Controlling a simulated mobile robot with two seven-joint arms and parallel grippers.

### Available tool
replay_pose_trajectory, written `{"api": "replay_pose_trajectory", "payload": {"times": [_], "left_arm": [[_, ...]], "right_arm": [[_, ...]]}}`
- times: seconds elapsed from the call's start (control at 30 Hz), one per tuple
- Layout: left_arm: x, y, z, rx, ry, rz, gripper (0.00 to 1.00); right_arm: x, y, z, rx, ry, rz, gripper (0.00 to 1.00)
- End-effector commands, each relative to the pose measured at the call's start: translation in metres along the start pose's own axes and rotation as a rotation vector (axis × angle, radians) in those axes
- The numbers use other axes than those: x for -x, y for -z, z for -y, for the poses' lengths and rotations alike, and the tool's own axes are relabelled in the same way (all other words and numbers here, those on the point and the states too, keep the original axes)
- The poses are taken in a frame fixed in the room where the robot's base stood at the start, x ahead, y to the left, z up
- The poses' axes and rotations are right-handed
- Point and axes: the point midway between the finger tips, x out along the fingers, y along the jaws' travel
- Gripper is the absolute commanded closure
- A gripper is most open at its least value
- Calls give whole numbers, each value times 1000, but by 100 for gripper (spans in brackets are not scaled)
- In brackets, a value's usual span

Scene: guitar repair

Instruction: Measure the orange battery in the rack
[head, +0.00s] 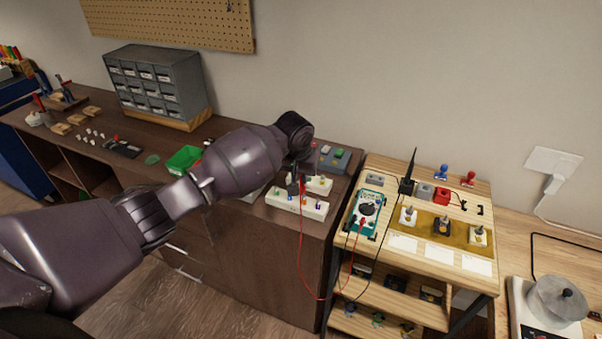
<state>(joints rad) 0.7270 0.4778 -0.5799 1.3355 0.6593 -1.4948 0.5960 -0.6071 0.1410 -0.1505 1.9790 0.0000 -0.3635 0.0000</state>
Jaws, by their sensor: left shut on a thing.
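The white rack (284,206) lies near the right front edge of the dark wooden cabinet, with several small coloured batteries in it. They are too small for me to tell surely which one is orange. The teal multimeter (367,209) lies on the light wooden bench to the right; its display is not readable. My left gripper (296,188) is over the rack, pointing down, shut on what looks like the red probe, whose red lead (301,262) loops down and back to the meter. My arm partly hides the fingers. Whether the probe tip touches a battery cannot be told.
A black upright probe-like tool (408,172) stands on the bench behind the meter. A green tray (184,159) and grey drawer unit (156,85) are on the cabinet. A mustard mat (460,234) holds several small pieces. A pot (556,297) stands at far right.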

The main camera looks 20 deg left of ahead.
Motion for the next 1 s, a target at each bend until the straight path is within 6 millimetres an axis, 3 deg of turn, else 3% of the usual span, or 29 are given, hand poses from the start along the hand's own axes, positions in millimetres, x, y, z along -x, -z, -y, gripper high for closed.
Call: {"api": "replay_pose_trajectory", "payload": {"times": [1.0], "left_arm": [[-6, -2, 0, 0, -1, 1, 100]], "right_arm": [[0, 0, 0, 0, 0, 0, 42]]}}
